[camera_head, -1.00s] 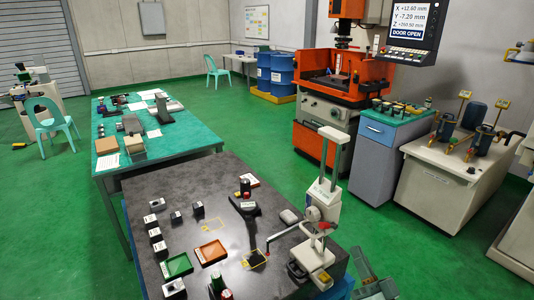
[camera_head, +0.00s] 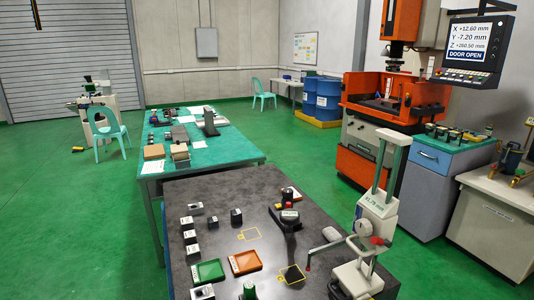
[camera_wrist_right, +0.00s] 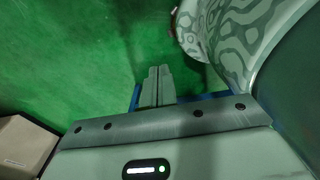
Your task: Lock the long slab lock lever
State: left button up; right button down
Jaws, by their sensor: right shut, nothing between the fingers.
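I cannot make out a long slab lock lever in either view. My right gripper (camera_wrist_right: 158,72) shows in the right wrist view. Its two fingers are together with nothing between them, over green floor, touching nothing that I can see. My left gripper is in neither view.
A dark stone table (camera_head: 220,188) in front carries a tall height gauge (camera_head: 378,222), a green tray (camera_head: 208,271), an orange tray (camera_head: 245,262) and several small blocks. An orange machine (camera_head: 365,160) stands behind right. Green floor (camera_head: 90,220) is clear at left.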

jog(key=s+a+f+b, duration=0.1)
jog(key=s+a+f, duration=0.1)
jog(key=a, duration=0.1)
jog(key=m+t+b, duration=0.6)
jog(key=m+t, duration=0.6)
jog(key=t, duration=1.2)
send_near(380, 242)
jog(key=s+d+r, duration=0.2)
jog(key=s+d, duration=0.1)
jog(key=s, duration=0.3)
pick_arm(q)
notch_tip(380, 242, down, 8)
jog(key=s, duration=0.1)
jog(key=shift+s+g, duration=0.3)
pick_arm(e)
jog(key=w+a+r+h, duration=0.1)
jog(key=w+a+r, duration=0.1)
jog(key=w, duration=0.9)
jog(key=shift+r, duration=0.55)
